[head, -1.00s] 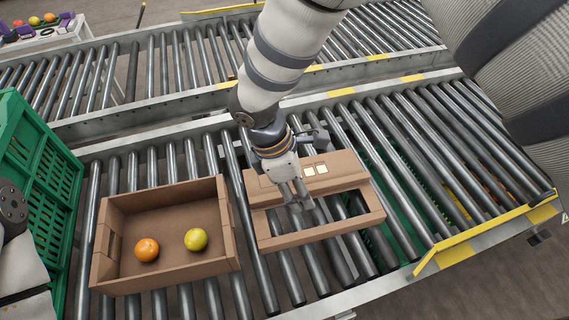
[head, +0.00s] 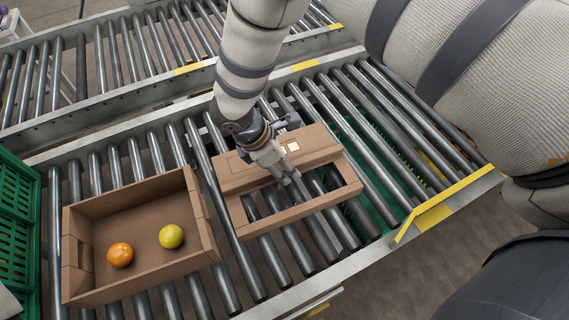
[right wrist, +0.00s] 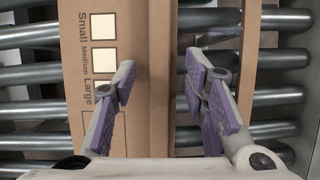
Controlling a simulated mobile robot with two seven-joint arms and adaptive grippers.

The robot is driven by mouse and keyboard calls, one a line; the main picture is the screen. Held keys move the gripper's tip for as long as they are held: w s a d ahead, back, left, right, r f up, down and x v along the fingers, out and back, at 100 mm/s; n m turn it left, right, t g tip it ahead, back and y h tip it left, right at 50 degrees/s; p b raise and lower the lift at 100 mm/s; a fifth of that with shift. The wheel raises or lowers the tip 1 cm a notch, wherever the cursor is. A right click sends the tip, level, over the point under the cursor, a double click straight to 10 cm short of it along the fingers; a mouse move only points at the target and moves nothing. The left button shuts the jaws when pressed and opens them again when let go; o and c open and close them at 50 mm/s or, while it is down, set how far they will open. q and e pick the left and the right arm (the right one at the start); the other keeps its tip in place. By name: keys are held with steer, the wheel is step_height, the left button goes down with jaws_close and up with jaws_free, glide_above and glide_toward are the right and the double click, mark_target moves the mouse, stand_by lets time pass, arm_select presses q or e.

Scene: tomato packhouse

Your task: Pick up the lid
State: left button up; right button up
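The lid (head: 323,205) is a brown cardboard frame with a wide panel and an open window, lying on the rollers right of the open box. In the right wrist view its printed panel (right wrist: 105,15) reads Small, Medium, Large beside pale squares. My right gripper (head: 296,190) is over the lid's window. In the right wrist view the right gripper (right wrist: 160,85) is open, its purple-padded fingers apart, the left one over the panel and the right one over the opening, with nothing clearly held. My left gripper is not visible.
An open cardboard box (head: 140,282) holds an orange tomato (head: 120,255) and a yellow tomato (head: 172,236). A green crate (head: 20,215) stands at the left. A yellow-edged rail (head: 440,212) bounds the conveyor at right.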

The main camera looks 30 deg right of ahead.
jaws_close()
steer(key=shift+r, duration=0.15)
